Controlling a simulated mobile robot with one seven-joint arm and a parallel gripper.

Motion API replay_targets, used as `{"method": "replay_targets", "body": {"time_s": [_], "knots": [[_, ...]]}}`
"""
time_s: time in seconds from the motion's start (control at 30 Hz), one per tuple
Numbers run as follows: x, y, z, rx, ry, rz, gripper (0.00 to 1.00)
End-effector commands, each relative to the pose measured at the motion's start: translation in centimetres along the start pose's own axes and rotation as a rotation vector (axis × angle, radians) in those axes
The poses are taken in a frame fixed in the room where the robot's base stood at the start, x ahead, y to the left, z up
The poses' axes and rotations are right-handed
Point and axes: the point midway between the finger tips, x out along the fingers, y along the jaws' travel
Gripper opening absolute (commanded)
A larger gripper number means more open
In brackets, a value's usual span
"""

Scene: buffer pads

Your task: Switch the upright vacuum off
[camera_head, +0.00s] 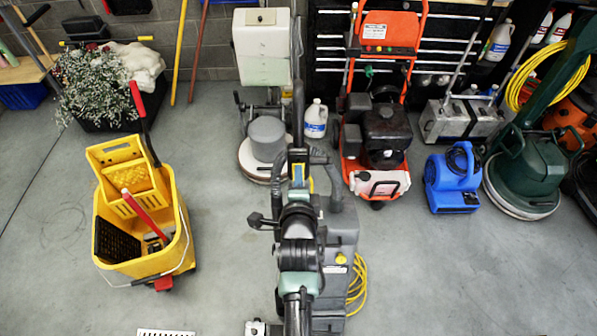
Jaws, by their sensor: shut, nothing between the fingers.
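A dark grey upright machine (341,262) stands in the middle of the floor, which I take to be the upright vacuum. It has a yellow round spot on its body and a coiled yellow cord at its right side. My arm reaches up the picture in front of it and hides its left part. My gripper (298,165) is at the far end of the arm, shut and empty, beside the dark curved handle part. I cannot tell whether it touches the handle. I cannot make out the switch.
A yellow mop bucket (140,265) stands at left. Behind are a floor machine (265,138), a white jug (316,120) and an orange pressure washer (376,182). A blue blower (452,180) and green floor machine (527,170) stand at right. Floor at lower right is clear.

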Motion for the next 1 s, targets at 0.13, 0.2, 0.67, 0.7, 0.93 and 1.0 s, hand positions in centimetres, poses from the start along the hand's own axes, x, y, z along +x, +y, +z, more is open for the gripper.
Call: {"method": "replay_targets", "body": {"time_s": [0.13, 0.2, 0.67, 0.7, 0.93, 1.0], "knots": [[-1.4, -0.3, 0.0, 0.0, 0.0, 0.002, 0.0], [-2.0, -0.3, 0.0, 0.0, -0.001, 0.002, 0.0], [-5.4, -0.2, 0.1, -0.001, -0.001, 0.0, 0.0], [-5.5, -0.2, 0.1, 0.0, -0.001, 0.0, 0.0], [-5.6, -0.1, 0.1, 0.0, -0.001, -0.001, 0.0], [-5.6, -0.1, 0.0, 0.0, -0.001, -0.001, 0.0]]}}
